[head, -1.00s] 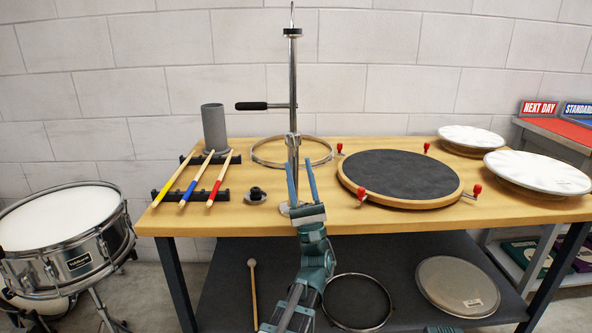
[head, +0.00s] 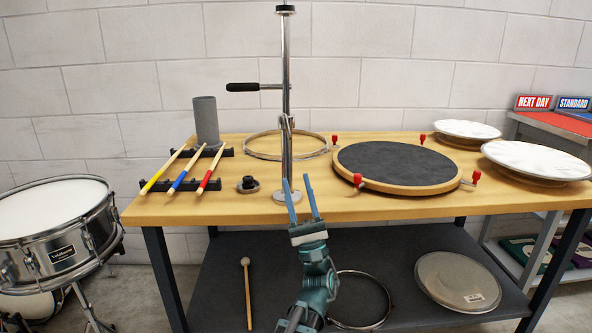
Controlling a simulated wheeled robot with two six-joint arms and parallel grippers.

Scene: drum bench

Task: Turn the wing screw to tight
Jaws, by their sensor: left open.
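A chrome stand pole (head: 286,70) rises from a round base (head: 287,196) near the front edge of the wooden bench. A small wing screw (head: 287,122) sits on the pole at mid-height; its wings look roughly upright, but are too small to read exactly. My left gripper (head: 297,179) is open and empty, its two blue fingers pointing up, below the wing screw and apart from it in the picture. The fingers overlap the lower pole in view; I cannot tell their depth from it. My right gripper is not in view.
A black-handled side rod (head: 256,87) sticks out left from the pole. A hoop (head: 262,147) lies behind it, a black-topped drum pad (head: 395,165) with red clamps to the right. Sticks on a rack (head: 190,184) and a dark knob (head: 248,184) lie left.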

